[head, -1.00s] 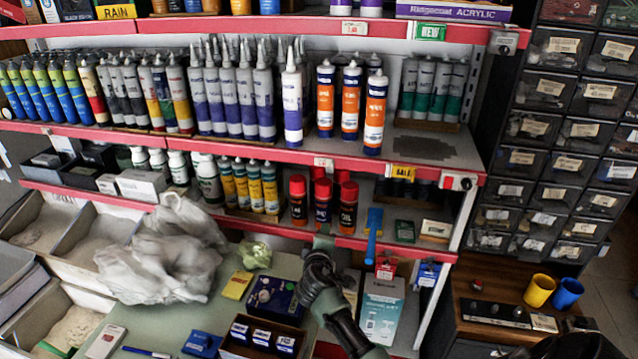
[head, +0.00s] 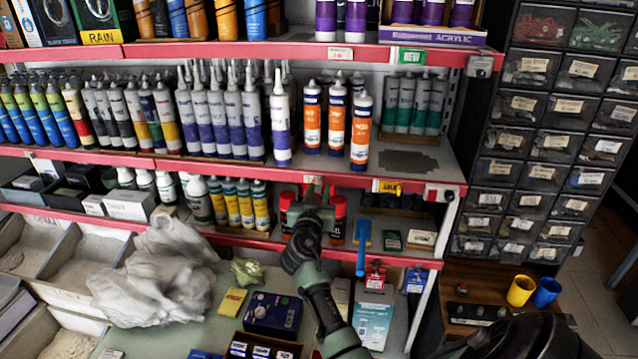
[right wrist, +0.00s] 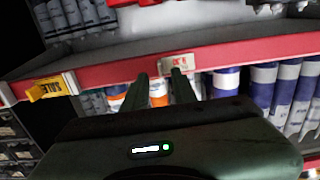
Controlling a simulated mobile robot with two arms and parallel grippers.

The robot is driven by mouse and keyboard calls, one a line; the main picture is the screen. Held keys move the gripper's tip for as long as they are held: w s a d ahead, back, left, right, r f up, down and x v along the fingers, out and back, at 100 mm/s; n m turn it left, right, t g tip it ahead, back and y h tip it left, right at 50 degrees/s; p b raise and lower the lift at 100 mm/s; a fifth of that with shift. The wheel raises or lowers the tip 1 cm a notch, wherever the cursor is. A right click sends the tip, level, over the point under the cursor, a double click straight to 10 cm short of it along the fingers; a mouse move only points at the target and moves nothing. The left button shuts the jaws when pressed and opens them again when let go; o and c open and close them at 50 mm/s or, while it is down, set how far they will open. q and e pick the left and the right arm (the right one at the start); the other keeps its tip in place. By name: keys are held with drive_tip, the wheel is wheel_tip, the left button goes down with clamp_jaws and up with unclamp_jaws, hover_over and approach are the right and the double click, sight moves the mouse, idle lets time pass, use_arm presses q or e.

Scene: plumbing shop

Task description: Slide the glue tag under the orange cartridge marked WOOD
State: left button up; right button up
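Three orange-and-blue cartridges stand near the right of the middle shelf: left (head: 311,118), middle (head: 336,125) and right (head: 361,132). Their lettering is too small to read, so I cannot tell which says WOOD. A white tag (head: 312,180) with red print sits on the red shelf rail below them, toward the left cartridge; it also shows in the right wrist view (right wrist: 178,62). My right gripper (head: 312,193) is at the rail by this tag. In the right wrist view its fingers (right wrist: 159,76) are apart, one overlapping the tag, with nothing between them. My left gripper is out of view.
A yellow SALE tag (head: 387,186) is on the same rail, farther right. A white-and-purple cartridge (head: 281,125) stands left of the orange ones. Red-capped cans (head: 338,220) stand below, close to my right gripper. A blue-handled tool (head: 362,250) hangs to the right.

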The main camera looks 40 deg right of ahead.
drive_tip(key=shift+x, duration=1.3)
clamp_jaws()
drive_tip(key=shift+f, duration=0.1)
idle(0.4)
